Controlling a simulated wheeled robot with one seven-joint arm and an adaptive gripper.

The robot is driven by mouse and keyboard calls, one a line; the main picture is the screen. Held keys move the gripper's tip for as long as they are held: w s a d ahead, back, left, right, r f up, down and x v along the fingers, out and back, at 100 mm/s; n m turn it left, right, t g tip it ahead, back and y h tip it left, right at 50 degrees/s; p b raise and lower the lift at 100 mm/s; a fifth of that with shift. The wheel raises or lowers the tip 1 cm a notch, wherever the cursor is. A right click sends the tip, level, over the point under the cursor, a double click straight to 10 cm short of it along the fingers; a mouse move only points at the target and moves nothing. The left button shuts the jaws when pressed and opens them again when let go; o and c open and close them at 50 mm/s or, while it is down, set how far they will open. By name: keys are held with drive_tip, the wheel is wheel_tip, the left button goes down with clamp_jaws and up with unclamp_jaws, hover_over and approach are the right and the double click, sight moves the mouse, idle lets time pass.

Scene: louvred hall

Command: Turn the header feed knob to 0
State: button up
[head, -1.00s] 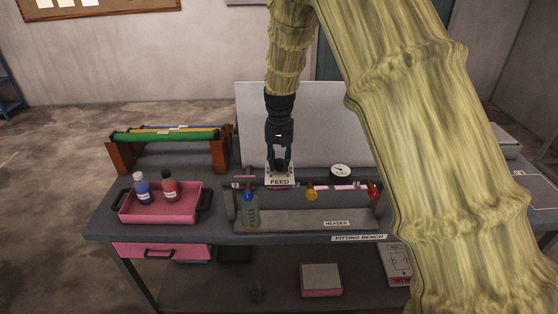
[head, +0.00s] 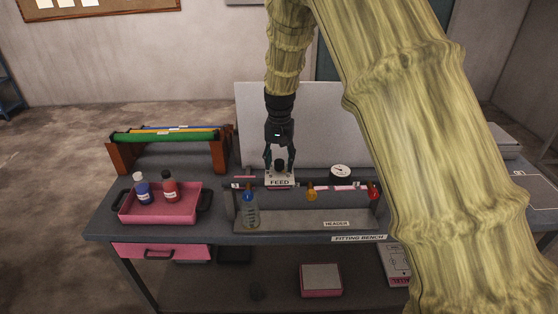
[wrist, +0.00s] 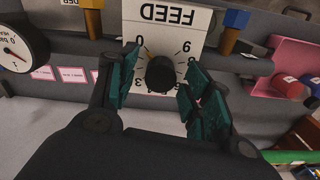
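The feed knob (wrist: 160,75) is a round black knob on a white plate (wrist: 165,22) marked FEED, with numerals around it. In the wrist view the plate is upside down. A thin yellow mark (wrist: 149,53) shows at the knob's upper left, toward a numeral that looks like 0. My gripper (wrist: 158,88) is open, its teal fingers on either side of the knob with gaps visible. In the head view my gripper (head: 279,164) is above the plate (head: 280,182), over the dark knob (head: 279,165).
The header rail has a gauge (head: 340,171), a blue valve (head: 248,196), a yellow valve (head: 311,194) and a red valve (head: 373,193). A pink tray (head: 160,217) with two bottles stands left. A rack of coloured rolls (head: 165,138) is behind it. A pale panel (head: 315,120) stands behind the rail.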

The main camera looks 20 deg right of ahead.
sight(279, 161)
wheel_tip(279, 161, up, 12)
idle(0.7)
